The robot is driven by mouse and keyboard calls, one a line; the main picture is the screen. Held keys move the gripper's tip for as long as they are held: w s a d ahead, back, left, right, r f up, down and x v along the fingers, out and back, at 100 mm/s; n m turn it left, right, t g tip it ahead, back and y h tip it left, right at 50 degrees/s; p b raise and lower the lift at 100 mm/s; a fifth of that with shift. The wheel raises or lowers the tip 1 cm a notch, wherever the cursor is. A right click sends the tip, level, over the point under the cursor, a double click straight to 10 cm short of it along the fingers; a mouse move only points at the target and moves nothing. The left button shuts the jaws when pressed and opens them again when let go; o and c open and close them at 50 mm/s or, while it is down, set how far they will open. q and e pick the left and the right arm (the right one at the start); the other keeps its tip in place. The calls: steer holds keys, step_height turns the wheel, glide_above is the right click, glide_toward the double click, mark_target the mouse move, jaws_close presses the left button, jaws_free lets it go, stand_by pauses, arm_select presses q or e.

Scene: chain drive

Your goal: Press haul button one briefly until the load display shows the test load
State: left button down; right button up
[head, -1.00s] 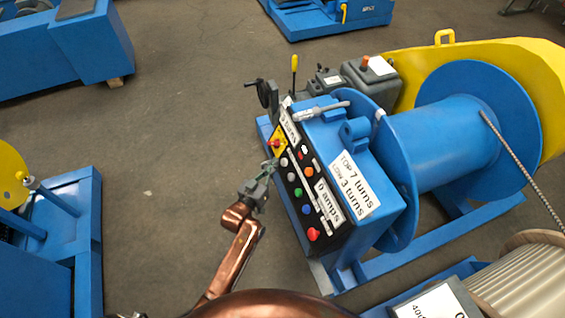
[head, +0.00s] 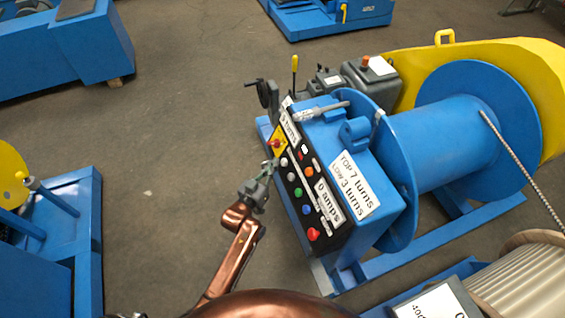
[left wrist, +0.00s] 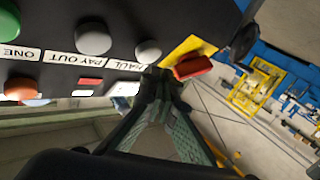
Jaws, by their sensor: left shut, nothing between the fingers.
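The black control panel (head: 293,187) is on the blue winch's side, with grey, green, blue and red buttons. A display (head: 328,201) on it reads "0 amps"; I cannot make out a test load. In the left wrist view the panel is inverted, with a grey button (left wrist: 149,51) by a "HAUL" label, another grey button (left wrist: 93,38) by "PAY OUT", and a green button (left wrist: 6,22) by "ONE". My left gripper (head: 269,171) is shut and empty at the panel's upper end. Its fingertips (left wrist: 161,79) are near the red switch; contact is unclear. My right gripper is not visible.
The red switch (left wrist: 194,66) on its yellow plate is close beside my fingertips. A red button (head: 313,234) is at the panel's lower end. The winch drum (head: 440,140) and yellow guard (head: 535,75) stand right. Open floor (head: 170,150) lies left.

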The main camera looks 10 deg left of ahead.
arm_select(q)
steer(key=shift+d, duration=0.1)
steer(key=shift+w+d+f, duration=0.1)
steer(key=shift+w+d, duration=0.1)
